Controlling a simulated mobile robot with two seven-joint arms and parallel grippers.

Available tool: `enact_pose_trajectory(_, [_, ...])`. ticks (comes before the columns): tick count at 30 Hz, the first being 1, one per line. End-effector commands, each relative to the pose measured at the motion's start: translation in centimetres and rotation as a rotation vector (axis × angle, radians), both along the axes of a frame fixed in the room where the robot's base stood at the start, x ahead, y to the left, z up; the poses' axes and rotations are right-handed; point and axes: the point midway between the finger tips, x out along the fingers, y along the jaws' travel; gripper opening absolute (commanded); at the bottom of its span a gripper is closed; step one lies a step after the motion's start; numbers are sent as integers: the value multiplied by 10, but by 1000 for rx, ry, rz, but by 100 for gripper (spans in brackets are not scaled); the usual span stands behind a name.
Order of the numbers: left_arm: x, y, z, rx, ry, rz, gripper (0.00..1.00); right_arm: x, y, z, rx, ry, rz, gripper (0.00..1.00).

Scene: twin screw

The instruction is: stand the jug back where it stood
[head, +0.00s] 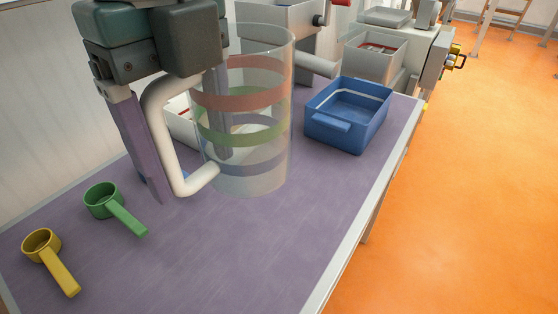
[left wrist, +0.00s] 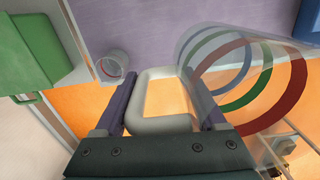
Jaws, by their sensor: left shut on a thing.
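The jug (head: 262,115) is a clear cylinder with red, green and blue bands and a white handle (head: 152,120). It is upright over the purple table (head: 250,260); I cannot tell whether its base touches the top. My left gripper (head: 187,170) points down with one finger on each side of the handle and is shut on it. The left wrist view also shows the handle (left wrist: 160,124) between the fingers and the banded jug (left wrist: 240,70) to the right. My right gripper is not in view.
A blue bin (head: 350,120) stands right of the jug, near the table edge. A green scoop (head: 104,200) and a yellow scoop (head: 42,245) lie at the left. A pale tray (head: 180,118) is partly hidden behind the jug. Grey machinery (head: 375,65) stands behind. The front middle of the table is clear.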

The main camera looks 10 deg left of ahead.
Motion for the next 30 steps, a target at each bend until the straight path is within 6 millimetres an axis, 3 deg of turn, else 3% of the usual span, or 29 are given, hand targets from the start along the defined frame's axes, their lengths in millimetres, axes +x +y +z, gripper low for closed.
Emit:
enact_pose_trajectory(12, [-2,1,-118,3,6,0,0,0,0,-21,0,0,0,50])
enact_pose_trajectory(27, [-1,0,-184,2,1,-1,0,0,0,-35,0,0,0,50])
enact_pose_trajectory(30, [0,0,-188,1,1,-2,0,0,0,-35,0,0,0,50])
